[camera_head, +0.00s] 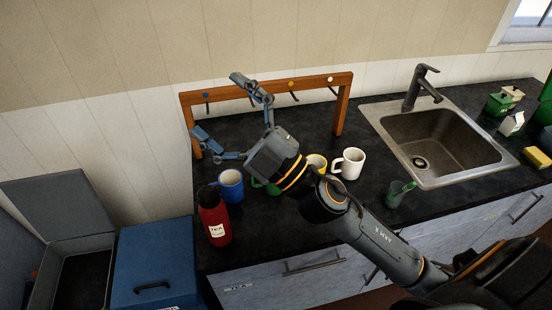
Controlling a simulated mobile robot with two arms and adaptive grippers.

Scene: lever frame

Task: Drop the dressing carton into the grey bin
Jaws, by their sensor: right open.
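A small white carton with a gabled top (512,124) stands on the counter right of the sink. I cannot read its label, so I cannot tell if it is the dressing carton. The grey bin (58,255) is at the lower left, beyond the counter's left end, with its lid (58,205) raised and its inside dark. My right gripper (220,108) is open and empty, its fingers spread in front of the wooden frame, far from the carton. My left gripper is out of view.
The wooden frame with hooks (280,88) stands at the back. Blue (231,185), yellow (316,163) and white (349,163) mugs and a red tea flask (214,216) are near my arm. A blue lidded bin (155,262) adjoins the grey one. The sink (440,140) divides the counter.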

